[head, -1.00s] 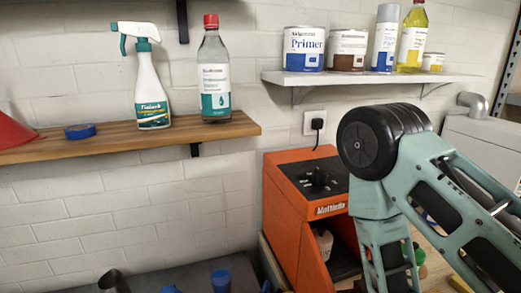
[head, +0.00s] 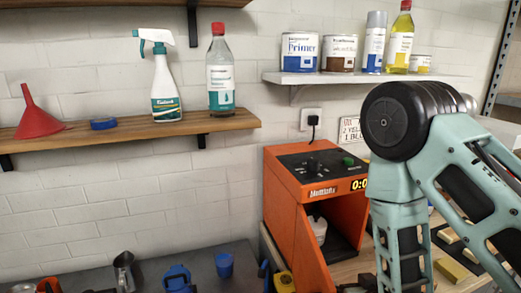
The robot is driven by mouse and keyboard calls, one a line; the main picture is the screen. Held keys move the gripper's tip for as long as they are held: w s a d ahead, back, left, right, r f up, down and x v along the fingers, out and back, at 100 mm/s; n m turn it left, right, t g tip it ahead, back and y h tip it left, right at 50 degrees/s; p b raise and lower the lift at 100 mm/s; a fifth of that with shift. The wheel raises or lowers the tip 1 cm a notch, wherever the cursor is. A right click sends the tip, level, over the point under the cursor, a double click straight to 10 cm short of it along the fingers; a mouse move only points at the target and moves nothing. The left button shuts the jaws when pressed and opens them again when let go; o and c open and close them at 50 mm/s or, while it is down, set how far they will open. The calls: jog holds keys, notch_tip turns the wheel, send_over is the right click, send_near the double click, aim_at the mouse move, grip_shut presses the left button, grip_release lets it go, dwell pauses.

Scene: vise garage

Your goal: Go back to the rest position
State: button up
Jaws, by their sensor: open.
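My arm stands at the right of the head view, its teal links bent at a large black joint. The arm's lower link runs down past the bottom edge of the picture. My gripper is outside the frame, so its fingers and anything near them are hidden.
An orange machine (head: 290,225) with a lit display stands left of my arm. A wooden shelf (head: 110,137) holds a red funnel (head: 38,117), blue tape, a spray bottle (head: 165,85) and a clear bottle. A white shelf (head: 350,78) holds cans and bottles. A grey worktop (head: 205,275) lies below.

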jog(key=s+d+r+g, duration=0.5)
jog(key=r, duration=0.3)
jog(key=s+d+r+g, duration=0.5)
jog(key=s+r, duration=0.1)
jog(key=r, duration=0.3)
jog(key=s+a+f+n+g+b, duration=0.1)
jog(key=s+a+f+n+b, duration=0.1)
jog(key=s+a, duration=0.4)
jog(key=s+a+f+n+g+b, duration=0.1)
jog(key=s+a+f+n+b, duration=0.2)
jog(key=a, duration=0.9)
jog(key=s+n+b, duration=0.1)
jog(key=s+n, duration=0.1)
jog(key=s, duration=0.1)
jog(key=shift+s, duration=0.35)
jog(key=shift+f, duration=0.1)
jog(key=shift+c, duration=0.3)
